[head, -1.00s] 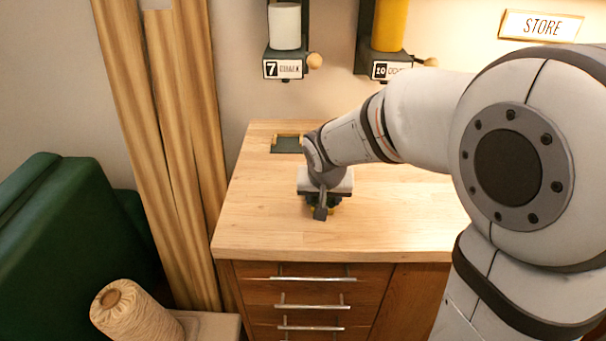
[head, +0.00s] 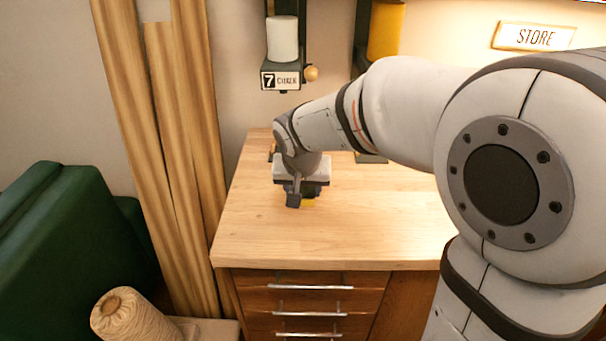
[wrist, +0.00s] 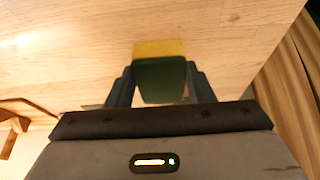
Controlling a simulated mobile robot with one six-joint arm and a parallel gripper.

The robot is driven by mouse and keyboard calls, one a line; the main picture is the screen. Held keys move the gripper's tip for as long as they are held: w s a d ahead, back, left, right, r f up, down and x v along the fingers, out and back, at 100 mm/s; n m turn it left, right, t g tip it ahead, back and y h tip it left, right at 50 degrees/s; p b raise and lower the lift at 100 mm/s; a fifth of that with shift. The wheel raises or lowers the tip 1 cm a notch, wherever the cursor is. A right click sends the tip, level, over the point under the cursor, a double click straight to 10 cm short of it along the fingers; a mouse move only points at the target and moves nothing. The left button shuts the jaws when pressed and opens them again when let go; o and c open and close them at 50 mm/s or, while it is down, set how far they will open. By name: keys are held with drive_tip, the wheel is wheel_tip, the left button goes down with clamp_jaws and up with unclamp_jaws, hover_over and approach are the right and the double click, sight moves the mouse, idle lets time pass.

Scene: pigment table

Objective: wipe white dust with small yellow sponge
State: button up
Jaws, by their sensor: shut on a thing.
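A small yellow sponge with a dark green side (wrist: 160,48) is held between the two fingers of my gripper (wrist: 163,84) in the wrist view. My gripper is at the left part of the light wooden tabletop (head: 350,225). I cannot tell whether the sponge touches the wood. I cannot make out white dust on the pale wood in either view; my gripper and arm hide part of the top.
A chalk dispenser marked 7 (head: 282,75) and one with yellow pigment (head: 385,35) hang on the wall behind. My arm crosses the table's right side. A green chair (head: 60,240) and a thread spool (head: 130,318) stand left. The front tabletop is clear.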

drive_tip(key=shift+r+p, duration=0.6)
drive_tip(key=shift+r, duration=0.7)
